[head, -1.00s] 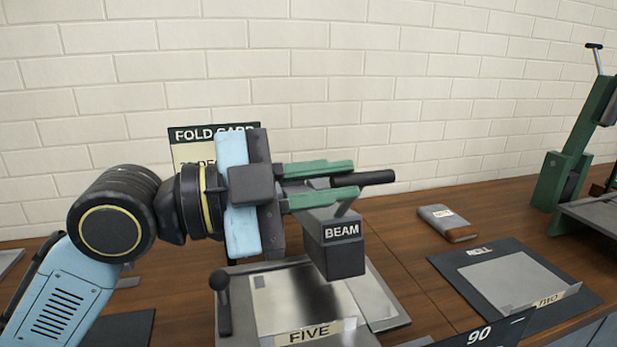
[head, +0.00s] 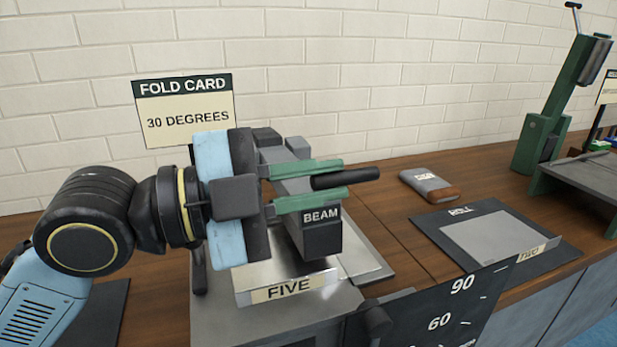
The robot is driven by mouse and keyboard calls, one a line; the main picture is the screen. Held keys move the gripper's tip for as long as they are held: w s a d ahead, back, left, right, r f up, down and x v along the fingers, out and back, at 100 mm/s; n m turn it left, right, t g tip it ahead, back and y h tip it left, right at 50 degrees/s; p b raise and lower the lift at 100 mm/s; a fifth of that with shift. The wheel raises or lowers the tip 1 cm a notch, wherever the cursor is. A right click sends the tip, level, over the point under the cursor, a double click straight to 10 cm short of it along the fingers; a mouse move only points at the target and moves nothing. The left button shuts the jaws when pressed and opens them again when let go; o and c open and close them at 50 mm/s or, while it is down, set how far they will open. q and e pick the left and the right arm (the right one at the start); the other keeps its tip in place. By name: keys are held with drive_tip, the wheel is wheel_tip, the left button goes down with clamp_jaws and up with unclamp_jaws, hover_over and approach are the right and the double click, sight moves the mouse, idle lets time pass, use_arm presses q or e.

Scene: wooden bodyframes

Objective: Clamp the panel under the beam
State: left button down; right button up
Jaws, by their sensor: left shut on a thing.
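The grey panel (head: 258,277) with the label FIVE lies on the folding machine's bed, toward the bottom middle of the head view. The grey beam (head: 322,238), with a dark end marked BEAM, is over the panel's back part. I cannot tell whether it touches the panel. My left gripper (head: 335,181) has green fingers shut on the black handle (head: 356,177), just above the beam. The gripper hides part of the beam and of the handle. My right gripper is not in view.
A fold card (head: 184,115) reading 30 DEGREES stands behind my left arm. A dark angle plate (head: 440,315) marked 90 and 60 is at the front right. A ROLL mat (head: 455,215) with a sheet labelled TWO, a small grey-brown block (head: 430,186) and a green machine (head: 545,135) are at right.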

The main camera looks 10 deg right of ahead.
use_arm(q)
drive_tip(key=shift+w+d+f, duration=0.1)
drive_tip(key=shift+f, duration=0.05)
drive_tip(key=c, duration=1.8)
unclamp_jaws()
drive_tip(key=o, duration=0.4)
drive_tip(key=shift+w+d, duration=0.2)
drive_tip(key=shift+d, duration=0.3)
drive_tip(key=shift+c, duration=0.2)
drive_tip(key=shift+s+a, duration=0.1)
drive_tip(key=shift+a, duration=0.15)
drive_tip(key=shift+a, duration=0.15)
